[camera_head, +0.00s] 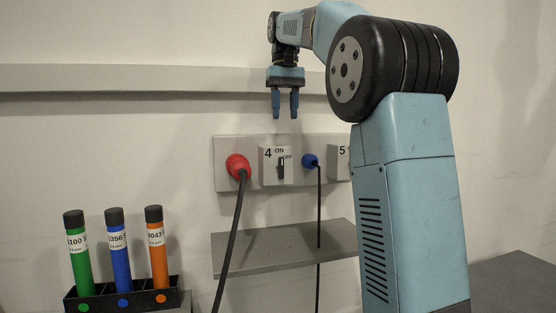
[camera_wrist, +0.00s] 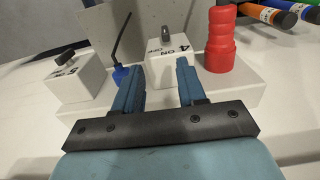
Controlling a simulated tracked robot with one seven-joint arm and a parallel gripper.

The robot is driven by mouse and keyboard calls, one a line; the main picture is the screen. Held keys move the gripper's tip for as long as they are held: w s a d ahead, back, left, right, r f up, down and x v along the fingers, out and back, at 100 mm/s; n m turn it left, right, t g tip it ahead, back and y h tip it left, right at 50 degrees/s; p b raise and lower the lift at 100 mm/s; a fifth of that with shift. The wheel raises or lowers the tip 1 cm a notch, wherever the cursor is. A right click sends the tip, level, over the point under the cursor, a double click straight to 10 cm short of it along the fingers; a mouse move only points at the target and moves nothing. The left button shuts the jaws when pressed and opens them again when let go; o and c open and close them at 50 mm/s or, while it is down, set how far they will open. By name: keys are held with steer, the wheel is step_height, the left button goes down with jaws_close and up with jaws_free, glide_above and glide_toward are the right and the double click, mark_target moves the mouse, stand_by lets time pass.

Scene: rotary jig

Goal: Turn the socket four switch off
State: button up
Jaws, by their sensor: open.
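The socket four switch box (camera_head: 276,167) is a light block on the wall panel, marked 4, ON and OFF. My gripper (camera_head: 285,116) is open and empty, pointing down above the panel and apart from the switch. In the wrist view my gripper (camera_wrist: 161,68) has a wide gap between its blue fingers.
A red plug (camera_head: 237,166) with a thick cable sits left of the switch, and a blue plug (camera_head: 310,161) right of it. The box marked 5 (camera_head: 340,158) is partly hidden by my arm. A grey shelf (camera_head: 285,250) lies below. A black rack (camera_head: 125,296) holds coloured tubes at left.

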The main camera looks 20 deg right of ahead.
mark_target(281, 157)
steer(key=f, duration=0.9)
steer(key=a+f, duration=0.1)
steer(key=f, duration=0.3)
steer(key=shift+f, duration=0.35)
jaws_close()
